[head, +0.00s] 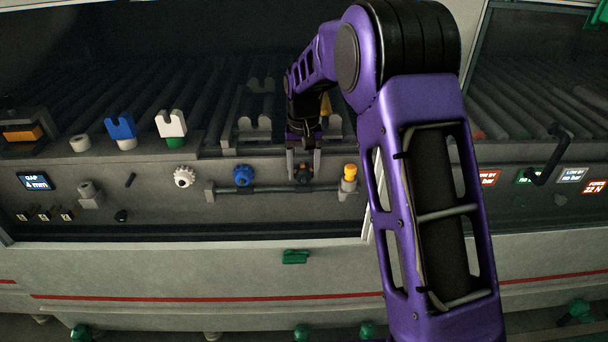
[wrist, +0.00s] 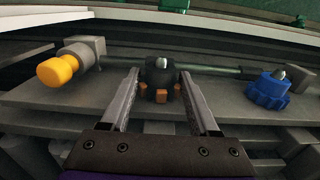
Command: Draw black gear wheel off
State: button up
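The black gear wheel (wrist: 160,76) sits on a peg with a silver tip, in the middle of the wrist view; orange-brown blocks show on its near side. In the head view the black gear wheel (head: 303,175) is a small dark shape on the front panel. My gripper (wrist: 160,82) has one finger on each side of the wheel. Its fingers are apart, and narrow gaps seem to show beside the wheel; contact at the tips is hard to judge. In the head view my gripper (head: 303,168) reaches down to the wheel from above.
A blue gear wheel (wrist: 268,88) is on the same rail, with a white gear wheel (head: 184,177) further left in the head view. A yellow-capped fitting (wrist: 58,70) is on the other side. Blue (head: 121,128) and white (head: 171,123) forked pieces stand on the ledge above.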

grip_shut()
jog(key=s+b, duration=0.2)
jog(key=s, duration=0.6)
jog(key=shift+s, duration=0.2)
dwell(0.8)
